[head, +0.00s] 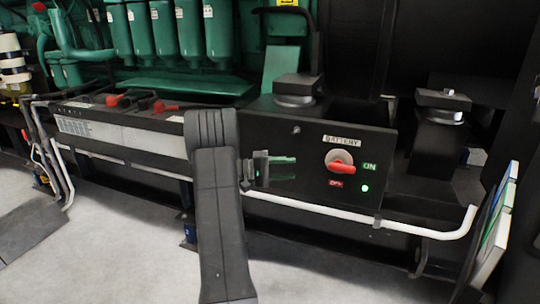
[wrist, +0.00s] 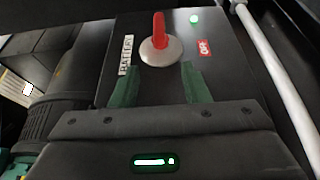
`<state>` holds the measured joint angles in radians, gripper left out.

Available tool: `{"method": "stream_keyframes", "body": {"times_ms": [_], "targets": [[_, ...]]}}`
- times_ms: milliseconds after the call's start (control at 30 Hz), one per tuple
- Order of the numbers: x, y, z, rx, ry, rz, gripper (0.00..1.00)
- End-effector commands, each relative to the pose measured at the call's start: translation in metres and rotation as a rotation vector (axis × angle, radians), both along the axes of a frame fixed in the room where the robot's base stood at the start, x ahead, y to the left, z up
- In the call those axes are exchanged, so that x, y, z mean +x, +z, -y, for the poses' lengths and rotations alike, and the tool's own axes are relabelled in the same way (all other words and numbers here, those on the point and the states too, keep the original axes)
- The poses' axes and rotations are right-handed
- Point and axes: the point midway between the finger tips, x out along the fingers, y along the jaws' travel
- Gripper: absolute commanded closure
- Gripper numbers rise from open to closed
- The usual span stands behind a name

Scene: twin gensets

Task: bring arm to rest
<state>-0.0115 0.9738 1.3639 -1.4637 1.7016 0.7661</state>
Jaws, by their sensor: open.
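The red battery switch handle (head: 342,168) sits on a round grey base on the black battery panel (head: 300,190). It points right toward the green ON label (head: 369,167), and a green lamp (head: 365,188) is lit below that. In the wrist view, the handle (wrist: 158,25) points up, with the lamp (wrist: 194,18) to its right. My gripper (head: 282,168) is in front of the panel, left of the handle. In the wrist view, its two green fingers stand apart below the switch, with nothing between them. It looks clear of the handle.
A white pipe (head: 330,217) runs below the panel. Red and black battery terminals (head: 135,102) lie on the tray at left. Green engine parts (head: 180,35) stand behind, and a board with coloured panels (head: 495,235) is at right. Grey floor (head: 110,235) is open in front.

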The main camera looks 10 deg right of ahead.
Motion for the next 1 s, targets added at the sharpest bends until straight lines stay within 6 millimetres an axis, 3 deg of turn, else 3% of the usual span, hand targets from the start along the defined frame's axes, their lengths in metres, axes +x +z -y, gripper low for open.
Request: {"method": "stream_keyframes", "body": {"times_ms": [167, 700, 1000], "targets": [[-0.004, -0.001, 0.022, 0.0, -0.004, 0.001, 0.58], [-0.02, 0.0, 0.12, 0.0, -0.003, 0.002, 0.58], [-0.021, 0.004, 0.134, 0.011, 0.0, 0.009, 0.58]]}}
